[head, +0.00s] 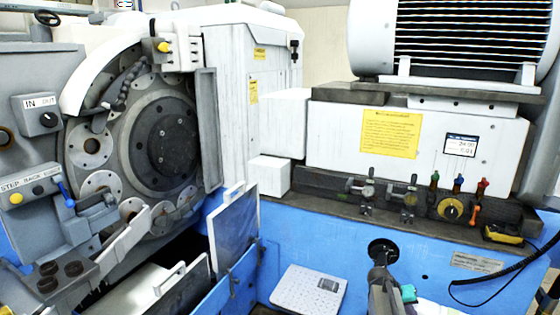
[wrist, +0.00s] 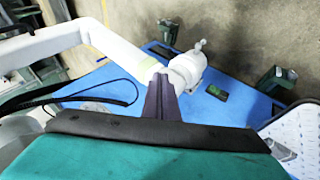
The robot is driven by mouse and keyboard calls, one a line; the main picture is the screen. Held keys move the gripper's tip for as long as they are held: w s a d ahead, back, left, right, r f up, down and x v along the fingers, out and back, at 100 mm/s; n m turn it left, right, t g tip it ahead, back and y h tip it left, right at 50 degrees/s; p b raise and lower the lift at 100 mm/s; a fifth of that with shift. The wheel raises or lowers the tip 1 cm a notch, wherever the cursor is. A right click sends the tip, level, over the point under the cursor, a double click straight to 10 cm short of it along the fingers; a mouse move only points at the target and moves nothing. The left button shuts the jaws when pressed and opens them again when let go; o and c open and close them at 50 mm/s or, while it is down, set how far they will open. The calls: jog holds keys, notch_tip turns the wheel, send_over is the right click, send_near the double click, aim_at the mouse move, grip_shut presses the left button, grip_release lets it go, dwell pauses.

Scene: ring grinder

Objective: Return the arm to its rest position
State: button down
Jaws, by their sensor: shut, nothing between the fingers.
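My gripper (wrist: 161,84) shows in the wrist view as two narrow dark fingers pressed together, with nothing between them. A teal surface with a dark band fills the bottom of that view. In the head view, a grey part with a teal patch stands at the bottom, right of centre, and looks like the end of my arm. It appears in front of the grinder's blue front panel (head: 340,238); I cannot tell how far apart they are. White jointed arm links, which look like mine, cross the upper part of the wrist view.
The ring grinder's round wheel head (head: 165,145) is at the left. A valve row with coloured levers (head: 458,185) and a yellow device (head: 503,234) are at the right. A light perforated tray (head: 308,290) lies low in the middle. A blue surface (wrist: 228,112) shows in the wrist view.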

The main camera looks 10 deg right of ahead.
jog(key=s+a+f+n+g+y, duration=0.1)
jog(key=s+a+f, duration=0.4)
jog(key=a+f, duration=0.25)
jog(key=s+a+f+n+g+y, duration=0.1)
jog(key=s+a+f, duration=0.3)
jog(key=a+f, duration=0.35)
jog(key=s+a+f+n+y, duration=0.1)
jog(key=s+a+f+n, duration=0.1)
jog(key=s+a+f, duration=0.45)
jog(key=s+a+f+n+g+y, duration=0.1)
jog(key=s+a+f+g+y, duration=0.1)
jog(key=s+a, duration=0.7)
jog(key=s+a+f+g+y+b, duration=0.1)
jog(key=s+a+f+g+y, duration=0.1)
jog(key=s+a, duration=0.6)
jog(key=shift+s+a+f+n+y, duration=0.45)
jog(key=shift+s+f, duration=0.3)
jog(key=shift+s, duration=0.8)
